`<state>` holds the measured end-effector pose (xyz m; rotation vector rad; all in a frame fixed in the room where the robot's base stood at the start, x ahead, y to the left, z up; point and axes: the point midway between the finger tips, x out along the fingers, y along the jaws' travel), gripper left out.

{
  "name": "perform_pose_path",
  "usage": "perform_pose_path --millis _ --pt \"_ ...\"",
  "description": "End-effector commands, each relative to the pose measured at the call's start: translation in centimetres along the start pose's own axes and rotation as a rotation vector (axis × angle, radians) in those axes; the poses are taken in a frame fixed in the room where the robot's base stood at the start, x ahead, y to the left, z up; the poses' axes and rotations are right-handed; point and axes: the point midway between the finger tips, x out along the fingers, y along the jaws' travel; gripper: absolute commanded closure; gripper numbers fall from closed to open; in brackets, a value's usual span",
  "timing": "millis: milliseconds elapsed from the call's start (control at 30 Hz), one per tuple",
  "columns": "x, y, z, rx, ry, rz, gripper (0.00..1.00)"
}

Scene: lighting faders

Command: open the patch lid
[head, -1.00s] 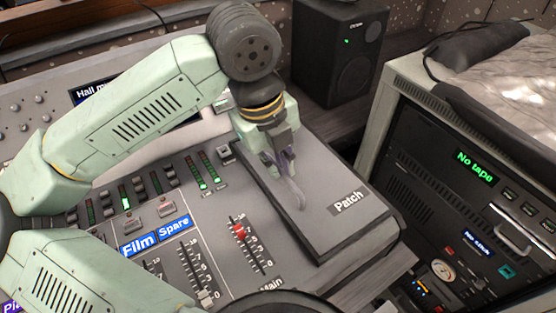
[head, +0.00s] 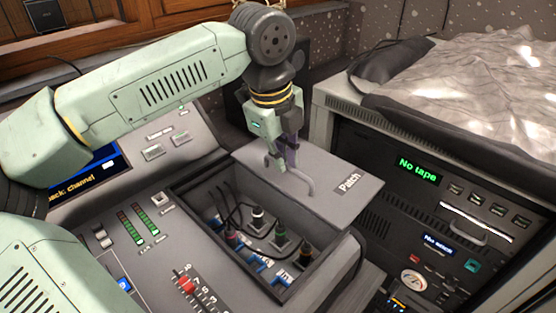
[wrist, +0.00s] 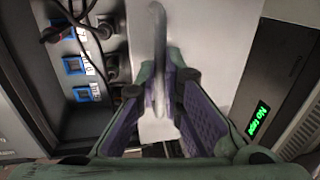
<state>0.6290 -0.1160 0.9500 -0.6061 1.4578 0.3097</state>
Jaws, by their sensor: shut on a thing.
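The patch lid (head: 335,186) is a grey panel labelled "Patch" at the right end of the mixing desk. It is off to the right of its bay, and much of the bay (head: 190,198) lies uncovered. My gripper (head: 287,165) is shut on the lid's curved grey handle (head: 305,184). In the wrist view the handle (wrist: 157,40) runs up between my purple-padded fingers (wrist: 160,110), with the pale lid (wrist: 205,50) behind it. Inside the bay are several plugs (head: 281,238) with dark cables and blue-marked sockets. The lid's far right edge is partly hidden.
A rack (head: 375,175) with a green "No tape" display stands close to the right of the desk, with a crumpled grey cloth (head: 450,85) on top. A red fader (head: 187,285) is left of the bay. Cables stand up inside the bay.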

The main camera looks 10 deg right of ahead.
Motion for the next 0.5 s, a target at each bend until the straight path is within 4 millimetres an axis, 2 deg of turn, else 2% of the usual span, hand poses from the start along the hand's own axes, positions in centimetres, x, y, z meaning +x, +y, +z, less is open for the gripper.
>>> perform_pose_path --millis 33,67,333,500 --pt "-0.04 0.0 0.05 0.0 -0.001 -0.001 1.0" --pt "-0.04 0.01 0.05 0.0 -0.001 -0.001 0.91" --pt "-0.03 0.03 0.02 0.0 0.0 0.0 0.73" --pt "-0.02 0.04 0.01 0.0 0.0 0.0 0.71"
